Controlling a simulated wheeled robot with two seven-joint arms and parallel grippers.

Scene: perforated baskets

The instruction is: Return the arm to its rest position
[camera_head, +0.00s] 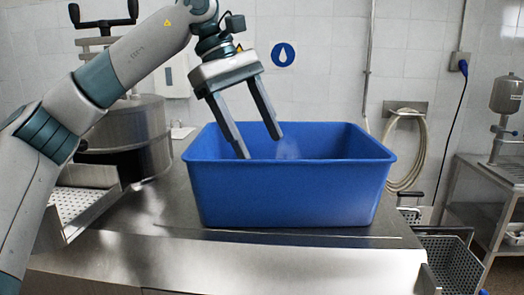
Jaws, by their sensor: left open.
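My left arm comes in from the left and reaches over the steel counter. Its gripper (259,147) is open, with its two long fingers spread apart and pointing down at the left part of the blue bin (290,196). The fingertips are at or just inside the bin's opening, in front of its far wall. Nothing shows between the fingers. The bin's near wall hides most of its inside; a small pale, blurred patch shows near its back. My right gripper is not in view.
The bin stands on a steel counter (160,215). A large steel pot-like machine (125,130) and a perforated tray (85,203) are at the left. A dark perforated basket (450,262) is at the lower right, near a steel shelf (490,190). A coiled hose (408,150) hangs on the tiled wall.

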